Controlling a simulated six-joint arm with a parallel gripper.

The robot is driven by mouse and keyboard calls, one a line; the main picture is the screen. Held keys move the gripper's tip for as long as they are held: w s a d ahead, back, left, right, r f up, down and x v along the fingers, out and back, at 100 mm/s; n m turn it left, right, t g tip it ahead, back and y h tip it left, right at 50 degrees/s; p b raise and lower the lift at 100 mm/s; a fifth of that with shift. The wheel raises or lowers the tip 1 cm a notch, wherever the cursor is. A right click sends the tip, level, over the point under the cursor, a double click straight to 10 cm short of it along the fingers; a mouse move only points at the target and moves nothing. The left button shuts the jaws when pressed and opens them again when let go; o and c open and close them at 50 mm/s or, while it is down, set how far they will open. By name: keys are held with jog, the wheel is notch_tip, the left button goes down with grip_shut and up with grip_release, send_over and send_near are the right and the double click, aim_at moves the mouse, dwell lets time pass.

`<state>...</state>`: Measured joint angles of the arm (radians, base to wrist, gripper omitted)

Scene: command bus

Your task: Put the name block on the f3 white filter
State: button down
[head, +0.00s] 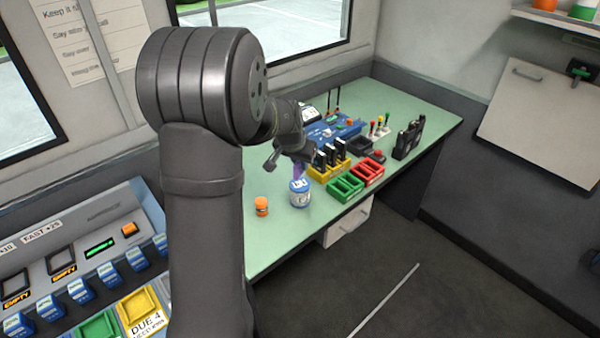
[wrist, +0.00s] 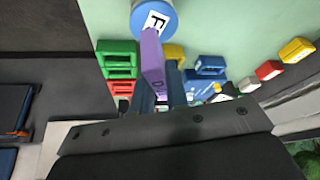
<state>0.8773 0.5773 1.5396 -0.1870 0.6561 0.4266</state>
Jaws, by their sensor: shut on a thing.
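A purple block (wrist: 152,58), which I take to be the name block, is held upright in my gripper (wrist: 160,85). In the head view only a small purple part (head: 299,170) shows below my gripper (head: 294,158). A round blue and white can (head: 299,193) with a label stands on the green desk, just below the block. Its blue top with a white label marked F shows in the wrist view (wrist: 156,17), by the block's far end. I cannot tell whether the block touches the can, nor read a full f3 label.
A small orange jar (head: 261,205) stands left of the can. Green (head: 345,188), red (head: 367,173) and yellow (head: 318,172) trays stand close on the right and behind. A black upright holder (head: 408,140) stands near the right desk edge. The left front of the green desk (head: 275,235) is clear.

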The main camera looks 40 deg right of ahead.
aim_at(300, 169)
jog(key=shift+f, duration=2.05)
jog(key=shift+f, duration=0.1)
jog(key=c, duration=1.4)
grip_release()
jog(key=v, duration=1.2)
jog(key=shift+w, duration=0.1)
jog(key=x, duration=1.2)
jog(key=shift+f, duration=0.15)
jog(key=shift+r, duration=1.45)
